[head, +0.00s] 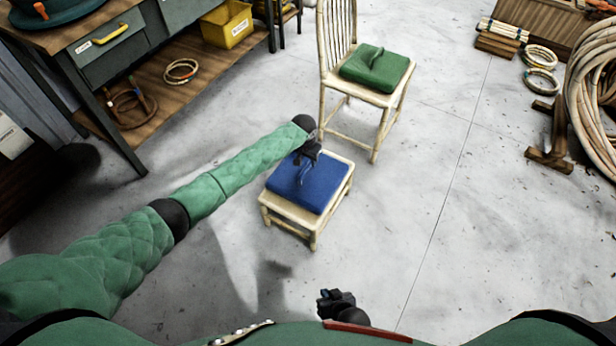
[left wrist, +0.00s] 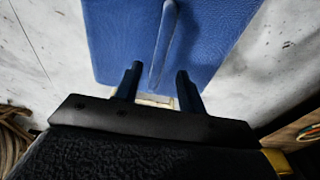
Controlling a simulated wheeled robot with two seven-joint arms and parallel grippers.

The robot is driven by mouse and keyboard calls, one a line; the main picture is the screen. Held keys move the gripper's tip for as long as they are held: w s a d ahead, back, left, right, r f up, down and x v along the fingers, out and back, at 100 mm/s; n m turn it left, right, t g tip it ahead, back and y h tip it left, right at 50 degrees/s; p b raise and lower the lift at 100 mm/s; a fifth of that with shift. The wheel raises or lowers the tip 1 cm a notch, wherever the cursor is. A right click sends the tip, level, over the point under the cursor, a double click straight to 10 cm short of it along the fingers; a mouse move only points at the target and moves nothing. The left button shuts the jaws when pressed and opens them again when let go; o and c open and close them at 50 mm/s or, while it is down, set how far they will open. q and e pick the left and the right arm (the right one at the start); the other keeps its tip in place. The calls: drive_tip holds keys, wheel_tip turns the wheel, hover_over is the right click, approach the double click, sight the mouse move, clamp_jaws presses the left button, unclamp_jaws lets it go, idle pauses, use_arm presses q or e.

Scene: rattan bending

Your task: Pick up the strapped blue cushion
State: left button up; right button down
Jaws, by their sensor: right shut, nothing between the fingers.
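The blue cushion (head: 322,190) lies on a low pale rattan stool (head: 291,213) in the middle of the head view. Its blue strap (head: 302,176) stands up as a loop; the cushion (left wrist: 112,38) and strap (left wrist: 165,40) fill the upper left wrist view. My left gripper (head: 306,158) is over the cushion's far part, close to the strap. In the left wrist view its two fingers (left wrist: 160,68) are apart, with the strap lined up between them; I cannot tell whether they touch it. My right gripper (head: 328,297) is shut and empty near the bottom of the head view.
A rattan chair (head: 369,93) with a green strapped cushion (head: 376,68) stands just behind the stool. A workbench with a shelf (head: 205,64) is at upper left. Rattan coils (head: 592,95) are at right. The floor between is clear.

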sight(308, 165)
use_arm(q)
wheel_tip(308, 165, down, 4)
drive_tip(key=shift+d, duration=0.15)
clamp_jaws()
